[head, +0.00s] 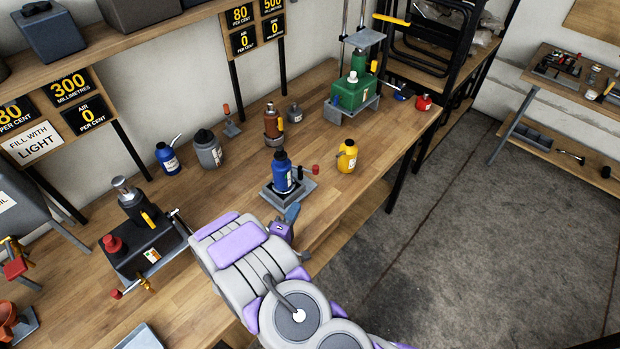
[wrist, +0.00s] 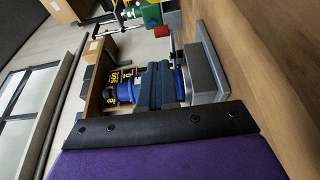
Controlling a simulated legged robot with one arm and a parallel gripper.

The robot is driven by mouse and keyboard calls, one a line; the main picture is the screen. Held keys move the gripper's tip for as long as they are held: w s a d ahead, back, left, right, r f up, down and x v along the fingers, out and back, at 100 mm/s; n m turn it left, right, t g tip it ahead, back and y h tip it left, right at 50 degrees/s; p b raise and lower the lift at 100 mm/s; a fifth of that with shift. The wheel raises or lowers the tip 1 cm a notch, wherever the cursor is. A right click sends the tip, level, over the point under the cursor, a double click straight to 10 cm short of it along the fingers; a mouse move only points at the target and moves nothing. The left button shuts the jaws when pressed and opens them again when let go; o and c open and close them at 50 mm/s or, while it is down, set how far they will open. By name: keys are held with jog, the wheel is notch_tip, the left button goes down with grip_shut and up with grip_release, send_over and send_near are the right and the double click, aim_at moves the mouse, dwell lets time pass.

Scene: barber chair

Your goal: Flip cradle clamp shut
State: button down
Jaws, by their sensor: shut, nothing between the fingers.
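A blue bottle (head: 282,172) stands upright in a grey cradle (head: 305,187) on the wooden bench. A clamp lever with a red knob (head: 315,169) sticks out to the right of the bottle. My gripper (head: 292,213) is just in front of the cradle, on the near side. In the wrist view my gripper's shut fingers (wrist: 160,85) cover part of the bottle. I cannot tell whether they touch the cradle.
A yellow bottle (head: 347,157) stands right of the cradle. A brown bottle (head: 273,125) and a green device (head: 352,90) are behind it. A black device (head: 145,240) with red knobs is at the left. Bench space around the cradle is mostly clear.

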aim_at(315, 172)
jog(key=shift+d, duration=0.1)
jog(key=x, duration=1.4)
jog(key=shift+b, duration=0.3)
